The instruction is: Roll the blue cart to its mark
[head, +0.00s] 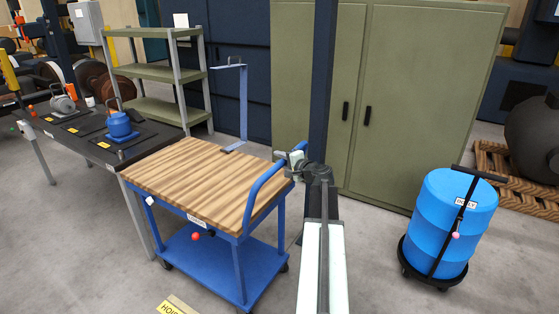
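The blue cart (195,180) stands left of centre, with a bare striped wooden top, a blue lower shelf and a small white label on its front edge. Its blue push handle (262,183) rises at the right end. My gripper (291,161) is at the upper far end of this handle, at the end of my arm. Its fingers are small and partly hidden, so I cannot tell whether they are closed on the handle. A yellow-edged floor sign (178,305), partly cut off at the bottom edge, shows lettering like "HOIST".
A dark workbench (85,130) with a blue device (119,124) stands close to the cart's left. Green shelves (155,72) and a green cabinet (400,100) are behind. A blue drum (450,222) on a black dolly stands right. Floor between cart and drum is mostly clear.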

